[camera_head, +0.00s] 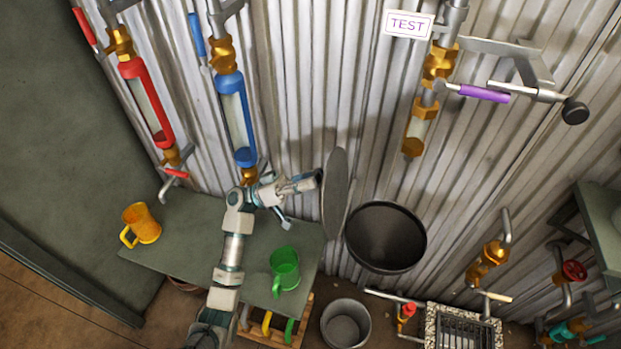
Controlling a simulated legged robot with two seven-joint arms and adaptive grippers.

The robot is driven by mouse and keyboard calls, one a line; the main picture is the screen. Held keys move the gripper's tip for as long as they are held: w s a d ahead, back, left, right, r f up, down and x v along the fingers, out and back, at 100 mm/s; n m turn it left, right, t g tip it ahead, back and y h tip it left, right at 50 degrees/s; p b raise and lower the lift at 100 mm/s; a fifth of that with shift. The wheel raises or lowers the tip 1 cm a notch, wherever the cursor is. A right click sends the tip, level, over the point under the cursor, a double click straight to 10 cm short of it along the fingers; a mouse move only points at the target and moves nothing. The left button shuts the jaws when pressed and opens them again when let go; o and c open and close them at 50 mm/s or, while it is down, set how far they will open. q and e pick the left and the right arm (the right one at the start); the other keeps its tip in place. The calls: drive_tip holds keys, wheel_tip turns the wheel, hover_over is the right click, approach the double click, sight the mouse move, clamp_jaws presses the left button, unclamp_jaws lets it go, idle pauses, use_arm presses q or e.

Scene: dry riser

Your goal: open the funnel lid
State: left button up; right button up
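The funnel (385,238) is a dark round bowl in front of the corrugated wall, right of centre. Its mouth is uncovered and its inside shows. The funnel lid (337,190) is a grey disc standing on edge at the left side of the funnel. My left gripper (312,181) is at the left face of the lid, with its tips touching or very close to it. I cannot tell whether there is contact or how far its fingers are apart. My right gripper is out of view.
A green table (205,235) under my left arm bears a yellow mug (141,223) and a green mug (285,270). A metal bucket (346,325) stands on the floor below the funnel. Red (147,105) and blue (236,120) sight-glass pipes and a purple-handled valve (484,93) line the wall.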

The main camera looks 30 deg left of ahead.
use_arm(q)
drive_tip(key=shift+o, duration=0.4)
drive_tip(key=shift+a, duration=0.1)
drive_tip(key=v, duration=1.2)
drive_tip(key=shift+f, duration=0.1)
